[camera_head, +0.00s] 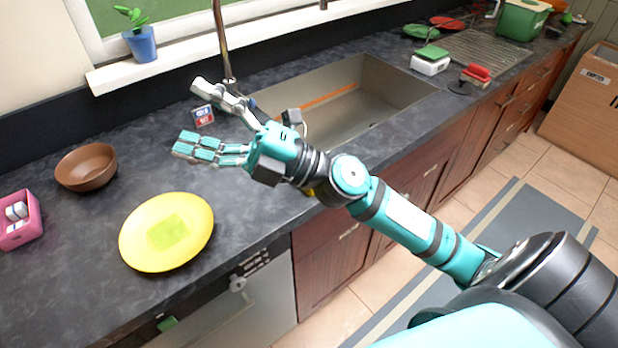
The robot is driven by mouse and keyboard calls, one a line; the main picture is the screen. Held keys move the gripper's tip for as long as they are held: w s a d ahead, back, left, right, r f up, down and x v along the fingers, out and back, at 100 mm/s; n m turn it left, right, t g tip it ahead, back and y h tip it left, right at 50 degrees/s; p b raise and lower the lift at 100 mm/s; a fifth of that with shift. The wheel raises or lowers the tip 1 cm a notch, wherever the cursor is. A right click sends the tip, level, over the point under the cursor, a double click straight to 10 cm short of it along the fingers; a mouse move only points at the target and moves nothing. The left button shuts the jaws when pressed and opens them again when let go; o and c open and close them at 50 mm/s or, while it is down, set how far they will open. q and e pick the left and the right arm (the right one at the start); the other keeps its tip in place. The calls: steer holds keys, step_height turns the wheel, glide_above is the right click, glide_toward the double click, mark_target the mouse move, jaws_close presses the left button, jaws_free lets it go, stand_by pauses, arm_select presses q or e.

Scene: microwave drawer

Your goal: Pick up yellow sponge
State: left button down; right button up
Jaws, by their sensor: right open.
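A flat yellow-green square (168,232) lies on the round yellow plate (140,255) at the left of the counter. It may be a sponge or a mark on the plate; I cannot tell. A small bit of yellow (310,191) shows under my right wrist near the counter's front edge. Most of it is hidden by my arm, so I cannot tell its shape. My right gripper (193,116) is open and empty, above the counter behind the plate and left of the sink. Its fingers point left and are spread apart. My left gripper is not in view.
A brown bowl (86,167) and a pink box (20,222) stand at the left. A small blue-and-red item (203,116) lies behind my right fingers. The sink (385,85) with its tall tap (224,45) is at centre. The counter between bowl and plate is clear.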

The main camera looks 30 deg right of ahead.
step_height(320, 180, down, 11)
steer(key=d+n+g+h, duration=0.3)
steer(key=n+g+h, duration=0.5)
steer(key=n+g, duration=0.35)
steer(key=w+d+f+m+t+h, duration=0.1)
steer(key=d+f+m+h, duration=0.15)
steer(key=d+h, duration=1.25)
steer(key=w+d+f+y+p, duration=0.1)
steer(key=f, duration=0.2)
steer(key=w+d+f+y, duration=0.1)
steer(key=w+f+y, duration=0.1)
steer(key=f, duration=0.1)
steer(key=w+d+f+y+p, duration=0.1)
steer(key=d+f, duration=0.1)
steer(key=f, duration=0.1)
steer(key=shift+w+f+y+p, duration=0.35)
steer(key=shift+y, duration=0.05)
steer(key=x, duration=0.1)
steer(key=p+x, duration=0.1)
steer(key=x, duration=0.1)
steer(key=p+x, duration=0.1)
steer(key=shift+s+a+f, duration=0.1)
steer(key=shift+s+f, duration=0.05)
steer(key=shift+f, duration=0.6)
steer(key=shift+t, duration=0.25)
steer(key=c, duration=1)
